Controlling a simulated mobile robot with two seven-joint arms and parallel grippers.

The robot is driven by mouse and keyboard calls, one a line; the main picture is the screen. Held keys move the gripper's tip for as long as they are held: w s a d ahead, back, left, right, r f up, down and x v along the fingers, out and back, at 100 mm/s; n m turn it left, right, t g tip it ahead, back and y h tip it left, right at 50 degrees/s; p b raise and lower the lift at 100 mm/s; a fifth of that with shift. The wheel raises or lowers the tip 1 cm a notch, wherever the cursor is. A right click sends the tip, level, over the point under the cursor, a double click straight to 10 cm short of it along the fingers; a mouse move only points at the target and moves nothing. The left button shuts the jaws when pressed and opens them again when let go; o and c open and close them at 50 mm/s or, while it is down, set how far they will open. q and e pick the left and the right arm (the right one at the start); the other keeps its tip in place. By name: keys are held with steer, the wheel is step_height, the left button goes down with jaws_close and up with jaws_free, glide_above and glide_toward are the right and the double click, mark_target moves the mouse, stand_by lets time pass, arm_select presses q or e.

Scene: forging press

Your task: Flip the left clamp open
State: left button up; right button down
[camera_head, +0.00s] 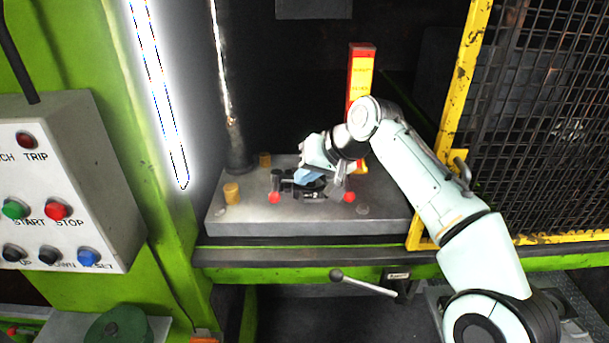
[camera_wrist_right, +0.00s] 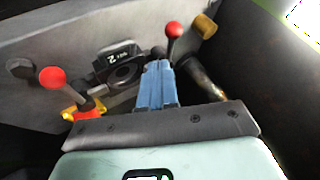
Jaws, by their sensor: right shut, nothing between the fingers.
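The left clamp, with a red ball knob (camera_head: 274,198), is on the left of the grey die block; its knob also shows at the upper middle of the right wrist view (camera_wrist_right: 173,30). The right clamp's red knob (camera_head: 349,197) is on the other side, and at left in the right wrist view (camera_wrist_right: 52,77). Between them is a dark die part marked 2 (camera_wrist_right: 118,65). My right gripper (camera_head: 307,177) has its blue fingers (camera_wrist_right: 158,83) together and empty, over the die part, pointing toward the left clamp. Contact with the clamp cannot be told. My left gripper is not in view.
The grey block (camera_head: 310,227) carries brass posts (camera_head: 232,193) at its left. A dark column (camera_head: 237,150) stands behind them. A red-yellow sign post (camera_head: 361,75) is behind. A yellow-framed mesh guard (camera_head: 540,120) closes the right; a button panel (camera_head: 60,190) is at left.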

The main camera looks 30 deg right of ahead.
steer(key=x, duration=0.7)
steer(key=shift+f, duration=0.15)
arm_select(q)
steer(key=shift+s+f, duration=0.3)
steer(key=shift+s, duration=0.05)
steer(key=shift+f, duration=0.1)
arm_select(e)
steer(key=shift+a, duration=0.1)
